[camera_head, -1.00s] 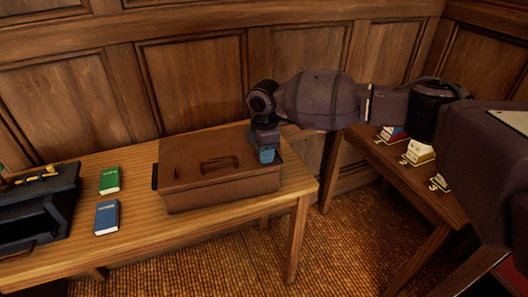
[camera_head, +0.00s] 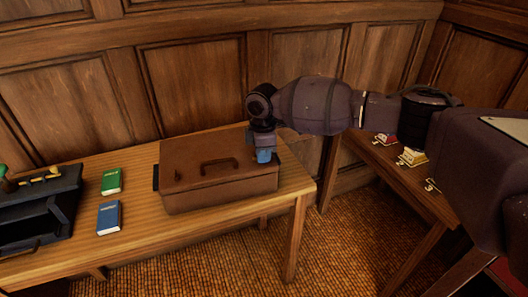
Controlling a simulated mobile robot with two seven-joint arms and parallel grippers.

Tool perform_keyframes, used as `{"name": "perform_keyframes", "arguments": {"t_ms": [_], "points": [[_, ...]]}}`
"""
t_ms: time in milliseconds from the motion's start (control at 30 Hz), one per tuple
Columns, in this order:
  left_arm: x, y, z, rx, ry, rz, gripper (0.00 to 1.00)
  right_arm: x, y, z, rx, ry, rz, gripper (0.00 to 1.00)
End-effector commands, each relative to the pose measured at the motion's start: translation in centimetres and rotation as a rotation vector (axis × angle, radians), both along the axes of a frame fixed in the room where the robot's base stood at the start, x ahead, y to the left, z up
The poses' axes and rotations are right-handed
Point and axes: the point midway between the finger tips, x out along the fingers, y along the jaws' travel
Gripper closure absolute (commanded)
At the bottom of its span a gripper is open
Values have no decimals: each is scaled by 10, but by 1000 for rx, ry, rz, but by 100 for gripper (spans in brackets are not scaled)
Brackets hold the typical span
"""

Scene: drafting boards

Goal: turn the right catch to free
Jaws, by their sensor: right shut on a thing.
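A brown box (camera_head: 207,178) with a closed lid and a handle (camera_head: 218,164) on top sits on the wooden table. A dark catch (camera_head: 155,178) shows on its left end. My right gripper (camera_head: 264,157) points down at the box's right end, shut. The right catch is hidden behind its fingers, so how the catch is turned cannot be seen. My left gripper is not in view.
A green book (camera_head: 111,181) and a blue book (camera_head: 109,217) lie left of the box. A dark open case (camera_head: 40,215) stands at the far left. A side table (camera_head: 395,180) at right holds small items (camera_head: 411,157). Panelled walls stand close behind.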

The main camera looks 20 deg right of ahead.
Motion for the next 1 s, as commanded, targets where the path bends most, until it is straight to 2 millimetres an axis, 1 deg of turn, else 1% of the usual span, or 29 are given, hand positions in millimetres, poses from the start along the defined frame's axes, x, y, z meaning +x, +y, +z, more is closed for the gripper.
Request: {"name": "perform_keyframes", "arguments": {"t_ms": [33,233,667,767,1000], "points": [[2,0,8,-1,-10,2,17,-1,1,6,2,-3,-34,100],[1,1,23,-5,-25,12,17,-3,2,8,3,-4,-208,100],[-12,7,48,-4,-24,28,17,-7,4,7,3,0,-617,100],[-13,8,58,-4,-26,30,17,-7,5,6,2,1,-712,100],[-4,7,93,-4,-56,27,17,-9,7,5,1,3,-940,100]]}}
